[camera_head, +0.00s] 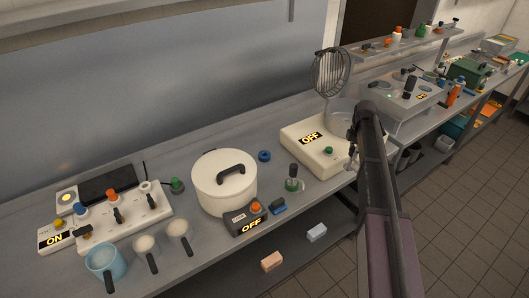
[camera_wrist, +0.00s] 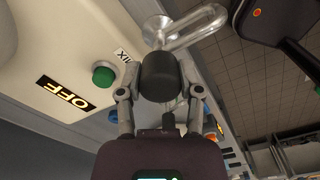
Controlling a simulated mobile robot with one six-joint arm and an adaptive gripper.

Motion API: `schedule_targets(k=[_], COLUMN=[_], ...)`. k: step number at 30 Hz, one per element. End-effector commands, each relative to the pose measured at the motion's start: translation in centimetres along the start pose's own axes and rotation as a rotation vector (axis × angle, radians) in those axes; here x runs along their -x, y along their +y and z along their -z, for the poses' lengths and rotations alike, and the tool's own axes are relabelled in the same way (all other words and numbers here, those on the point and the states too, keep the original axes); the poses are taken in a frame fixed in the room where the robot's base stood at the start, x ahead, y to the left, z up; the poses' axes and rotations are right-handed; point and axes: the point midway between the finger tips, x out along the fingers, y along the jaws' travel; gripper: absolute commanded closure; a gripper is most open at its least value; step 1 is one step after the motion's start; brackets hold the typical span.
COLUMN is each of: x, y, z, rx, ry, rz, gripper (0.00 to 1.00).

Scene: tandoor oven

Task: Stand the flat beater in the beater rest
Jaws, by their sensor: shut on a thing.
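My gripper (camera_wrist: 160,92) is shut on a thick black grip in the wrist view. A shiny metal loop and a round metal end extend beyond that grip; together they look like the flat beater (camera_wrist: 198,27). In the head view my gripper (camera_head: 354,138) is beside the right end of the white mixer (camera_head: 310,148), and the held piece is small and partly hidden by my arm. The mixer also shows in the wrist view (camera_wrist: 45,60), with a green button and an OFF display. I cannot make out the beater rest for certain.
The mixer's wire guard (camera_head: 331,73) stands raised above its bowl (camera_head: 341,112). Crowded equipment continues to the right.

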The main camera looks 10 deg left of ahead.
Motion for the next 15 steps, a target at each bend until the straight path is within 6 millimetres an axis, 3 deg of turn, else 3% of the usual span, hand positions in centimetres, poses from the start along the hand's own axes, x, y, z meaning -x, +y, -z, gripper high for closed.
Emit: schedule_targets(k=[1,15], x=[1.8,9.5], y=[0.0,0.0], z=[0.0,0.0], rx=[0.000,0.000], ry=[0.000,0.000], rz=[0.000,0.000], gripper=[1.00,1.00])
